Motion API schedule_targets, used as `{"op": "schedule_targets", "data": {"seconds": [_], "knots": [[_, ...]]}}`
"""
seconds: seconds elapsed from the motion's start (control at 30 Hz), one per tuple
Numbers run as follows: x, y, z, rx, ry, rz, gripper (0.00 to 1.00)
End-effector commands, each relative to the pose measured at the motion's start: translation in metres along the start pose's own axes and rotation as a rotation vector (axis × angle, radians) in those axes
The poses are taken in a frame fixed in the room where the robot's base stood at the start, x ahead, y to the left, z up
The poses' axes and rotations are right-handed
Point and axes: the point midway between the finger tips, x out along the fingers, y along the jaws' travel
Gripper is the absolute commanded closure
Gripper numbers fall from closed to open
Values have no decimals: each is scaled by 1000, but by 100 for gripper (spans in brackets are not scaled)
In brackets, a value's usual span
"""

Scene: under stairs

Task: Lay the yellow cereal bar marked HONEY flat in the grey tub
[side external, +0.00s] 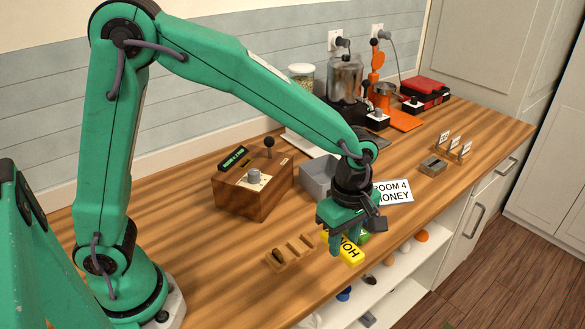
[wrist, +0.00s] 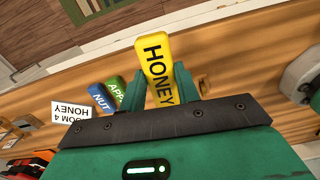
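The yellow cereal bar marked HONEY (side external: 347,249) is at my gripper (side external: 349,240), close to the counter's front edge. In the wrist view the HONEY bar (wrist: 157,62) lies lengthwise between the two fingers of my gripper (wrist: 160,90), which press close on both sides. It looks much larger than the other bars there, so it seems raised; its exact height is unclear. The grey tub (side external: 316,178) stands behind my gripper, beside the wooden box, partly hidden by my wrist. I cannot see all of its inside.
A green bar (wrist: 115,88) and a blue NUT bar (wrist: 101,101) lie beside the HONEY bar. A white card reading ROOM 4 HONEY (side external: 394,192) lies to the right. A wooden control box (side external: 235,200) with a lever and a slotted wooden rack (side external: 290,251) are to the left.

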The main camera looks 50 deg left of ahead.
Motion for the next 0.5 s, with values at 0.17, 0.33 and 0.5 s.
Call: {"op": "schedule_targets", "data": {"seconds": [0.17,0.33,0.5], "knots": [[0,0,0,0,0,0,100],[0,1,-1,0,0,0,100],[-1,12,-7,-1,0,0,100]]}}
